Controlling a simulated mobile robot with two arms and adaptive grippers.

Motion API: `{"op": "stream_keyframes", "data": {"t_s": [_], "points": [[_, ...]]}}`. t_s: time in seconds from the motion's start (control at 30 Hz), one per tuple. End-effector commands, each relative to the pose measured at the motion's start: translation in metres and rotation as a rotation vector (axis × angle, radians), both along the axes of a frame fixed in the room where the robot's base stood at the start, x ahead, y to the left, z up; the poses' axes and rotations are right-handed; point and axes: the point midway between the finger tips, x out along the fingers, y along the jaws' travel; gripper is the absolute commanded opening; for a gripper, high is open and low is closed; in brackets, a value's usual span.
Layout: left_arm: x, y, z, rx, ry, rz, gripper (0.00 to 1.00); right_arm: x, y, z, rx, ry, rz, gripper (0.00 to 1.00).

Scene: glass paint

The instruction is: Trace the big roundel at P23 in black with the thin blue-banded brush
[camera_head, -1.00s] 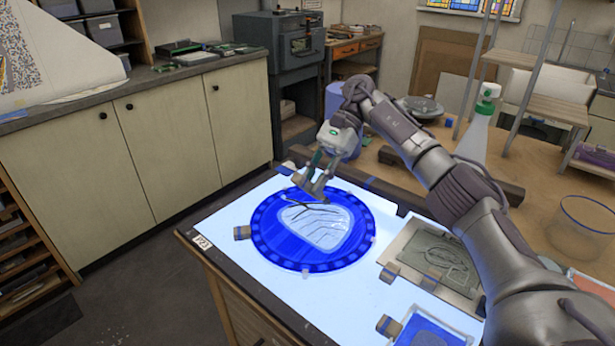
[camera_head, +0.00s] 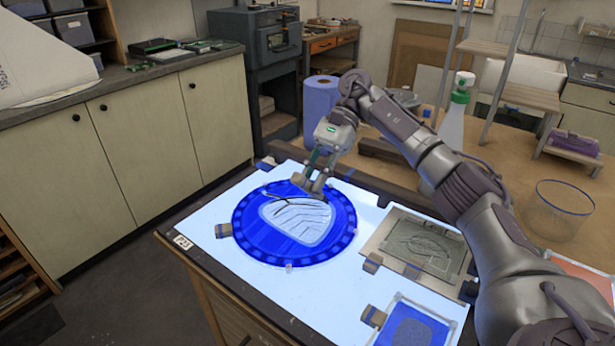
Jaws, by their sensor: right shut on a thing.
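The big roundel (camera_head: 294,254) lies flat on the lit white panel beside the P23 label (camera_head: 183,242). It is blue with a dotted rim and a pale leaf-like shape (camera_head: 290,212) crossed by dark lines. My right gripper (camera_head: 313,187) is over the roundel's far edge, pointing down, shut on a thin dark stick that looks like the brush (camera_head: 279,197). The brush reaches left over the roundel; its blue band is too small to make out, and I cannot tell whether its tip touches the glass. My left gripper is out of view.
A framed grey-green panel (camera_head: 382,241) and a smaller blue glass piece (camera_head: 389,329) lie right of the roundel. A spray bottle (camera_head: 452,124), a blue roll (camera_head: 320,98) and a clear bowl (camera_head: 557,230) stand on the wooden bench.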

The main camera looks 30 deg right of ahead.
Motion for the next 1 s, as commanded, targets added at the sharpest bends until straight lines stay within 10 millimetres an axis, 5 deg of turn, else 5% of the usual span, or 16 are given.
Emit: {"op": "stream_keyframes", "data": {"t_s": [1.0], "points": [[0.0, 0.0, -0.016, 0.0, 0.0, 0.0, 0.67, -0.037, 0.008, -0.001, 0.0, 0.0, 0.001, 0.0]]}}
